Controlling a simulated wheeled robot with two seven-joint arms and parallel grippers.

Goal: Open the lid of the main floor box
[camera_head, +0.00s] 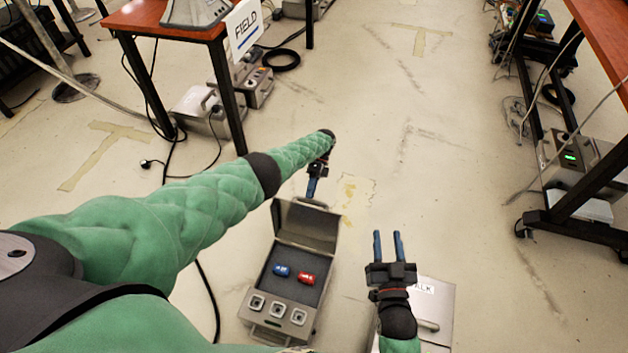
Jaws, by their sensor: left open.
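A grey floor box (262,318) stands low in the middle, with its lid (305,222) raised and tilted back at the far side. Its dark inside shows a blue cylinder (282,271) and a red cylinder (306,278). Several square sockets sit along its front edge. My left gripper (312,188) is open, just beyond the top edge of the lid; whether it touches the lid is unclear. My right gripper (387,240) is open and empty, with its two blue fingers apart, to the right of the open box.
A pale box (437,312) with a partly hidden label ending in "ALK" lies under my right gripper. A red-topped table (150,18) with a FIELD sign (244,27) stands at upper left. Another table (605,32) stands at right. A dark cable runs left of the open box.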

